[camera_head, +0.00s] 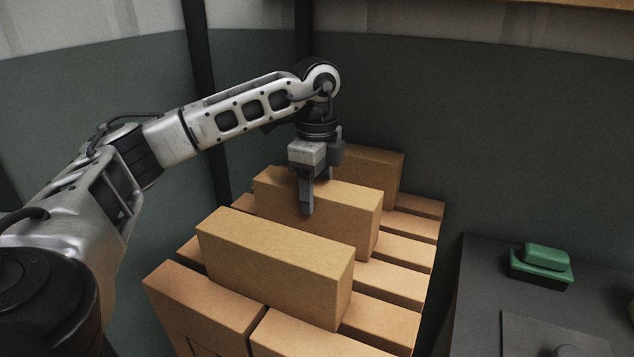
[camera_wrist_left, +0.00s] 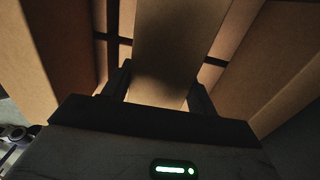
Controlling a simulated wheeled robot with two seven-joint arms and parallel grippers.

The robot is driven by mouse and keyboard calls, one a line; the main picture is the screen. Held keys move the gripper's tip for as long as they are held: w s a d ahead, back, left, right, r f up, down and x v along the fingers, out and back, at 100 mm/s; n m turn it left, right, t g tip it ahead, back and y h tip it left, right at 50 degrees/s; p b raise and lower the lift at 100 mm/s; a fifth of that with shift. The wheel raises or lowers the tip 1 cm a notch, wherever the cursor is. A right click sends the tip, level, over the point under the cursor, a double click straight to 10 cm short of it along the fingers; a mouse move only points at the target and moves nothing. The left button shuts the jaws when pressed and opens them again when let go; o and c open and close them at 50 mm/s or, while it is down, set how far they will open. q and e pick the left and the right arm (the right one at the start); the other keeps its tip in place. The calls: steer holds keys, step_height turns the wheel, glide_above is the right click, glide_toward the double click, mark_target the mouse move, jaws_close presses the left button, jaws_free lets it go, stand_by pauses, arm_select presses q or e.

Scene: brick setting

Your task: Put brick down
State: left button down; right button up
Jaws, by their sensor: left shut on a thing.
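My left gripper (camera_head: 312,190) reaches down over the middle of a tan brick (camera_head: 345,218), one finger showing against its near long face. The far finger is mostly hidden by the brick. In the left wrist view the brick (camera_wrist_left: 176,45) lies between the two fingers of the gripper (camera_wrist_left: 160,88), which is shut on it. The brick is level, in the upper row of the stack, roughly parallel to its neighbours. I cannot tell whether its underside touches the layer below. My right gripper is in neither view.
A nearer upper brick (camera_head: 275,262) and a farther one (camera_head: 374,172) flank it, with gaps between. A lower layer of bricks (camera_head: 390,278) lies beneath. A dark post (camera_head: 206,100) stands behind. A grey table (camera_head: 480,285) with a green-topped block (camera_head: 543,262) is at the right.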

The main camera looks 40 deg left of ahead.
arm_select(q)
steer(key=shift+c, duration=2.2)
jaws_free()
steer(key=shift+f, duration=0.1)
step_height(320, 180, up, 8)
steer(key=shift+f+p, duration=0.1)
steer(key=shift+p, duration=0.35)
